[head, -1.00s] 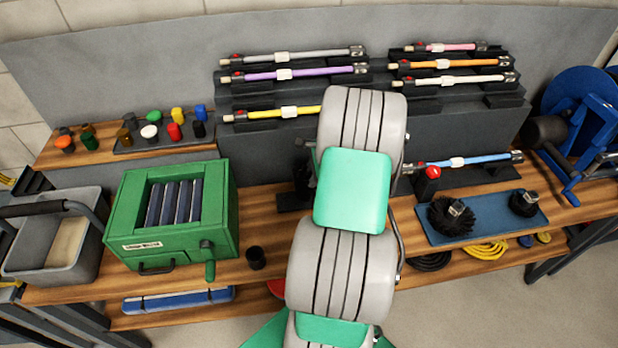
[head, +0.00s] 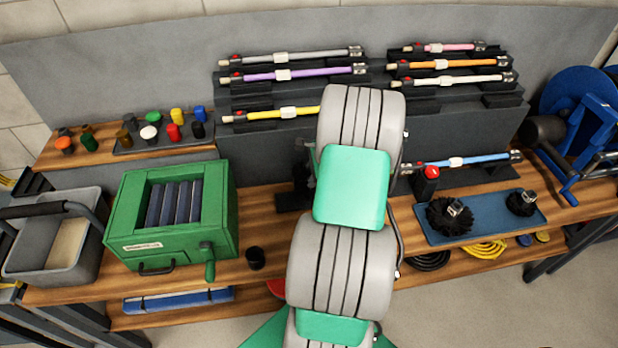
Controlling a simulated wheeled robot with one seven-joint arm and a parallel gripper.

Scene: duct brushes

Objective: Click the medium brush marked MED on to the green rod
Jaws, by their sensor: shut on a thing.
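My arm fills the middle of the head view and hides its own end, so my gripper is not visible. Two black round brushes with metal sockets sit on a blue tray (head: 480,225) at the right: a larger brush (head: 450,216) on its left and a smaller brush (head: 522,202) on its right. I cannot read a MED mark on either. No green rod shows; the area behind my arm is hidden. A dark upright piece (head: 299,185) shows just left of my arm, and I cannot tell what it is.
Grey, purple, yellow, pink, orange, cream and blue rods lie in black racks; the blue rod (head: 460,161) is nearest the tray. A green box with a crank (head: 170,215) and a small black cup (head: 255,258) stand left. A blue reel machine (head: 585,120) stands far right.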

